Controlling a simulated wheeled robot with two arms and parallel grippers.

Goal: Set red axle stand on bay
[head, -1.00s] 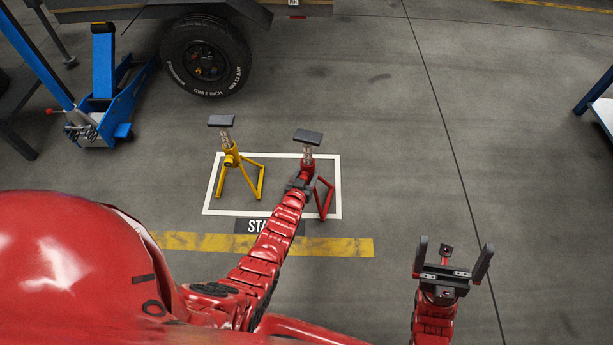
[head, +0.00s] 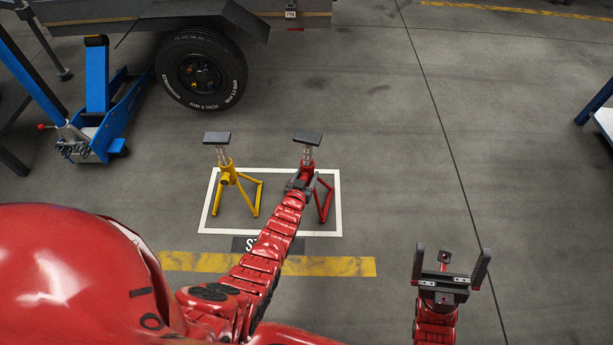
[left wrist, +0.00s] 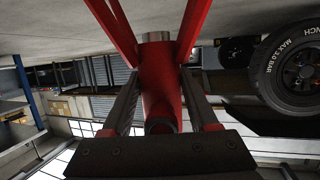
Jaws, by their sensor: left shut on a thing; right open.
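The red axle stand (head: 308,166) is upright at the right side of the white-outlined bay (head: 341,205) on the floor. One of its legs shows inside the outline; my arm hides part of its base, and I cannot tell whether its feet touch the floor. My left gripper (head: 300,184) is shut on the red stand's post. In the left wrist view the red post (left wrist: 158,85) runs between the fingers. A yellow axle stand (head: 228,175) stands in the left part of the bay. My right gripper (head: 450,265) is open and empty at the lower right.
A yellow floor stripe (head: 330,266) and a partly covered dark label (head: 254,244) lie in front of the bay. A blue jack (head: 105,110) and a vehicle wheel (head: 201,69) are behind on the left. The floor right of the bay is clear up to a blue-legged table (head: 603,115).

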